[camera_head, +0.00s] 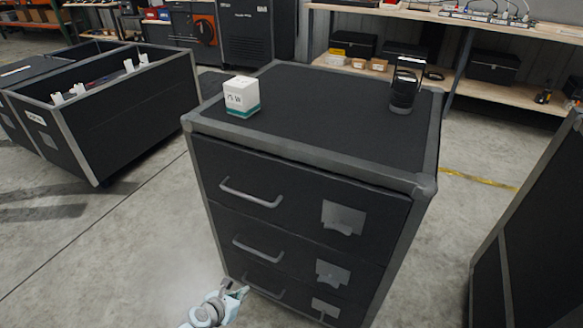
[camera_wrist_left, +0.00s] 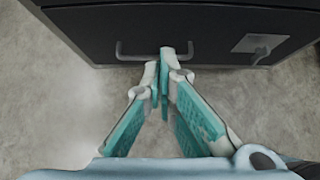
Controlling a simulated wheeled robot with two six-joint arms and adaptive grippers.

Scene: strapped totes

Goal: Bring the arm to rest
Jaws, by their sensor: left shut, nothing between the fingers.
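My left gripper (camera_head: 236,291) is low in front of the black drawer cabinet (camera_head: 300,167), near its bottom drawer, at the bottom of the head view. In the left wrist view my left gripper (camera_wrist_left: 164,75) is shut, its teal-padded fingers together and nothing between them. The fingertips overlap a drawer handle (camera_wrist_left: 133,52) in that picture; I cannot tell whether they touch it. The cabinet's drawers look shut. My right gripper is not in view.
A white and teal box (camera_head: 242,97) and a black lantern-like object (camera_head: 405,85) stand on the cabinet top. An open black tote (camera_head: 112,118) is at left. A dark case (camera_head: 535,225) stands at right. Bare floor lies left of the cabinet.

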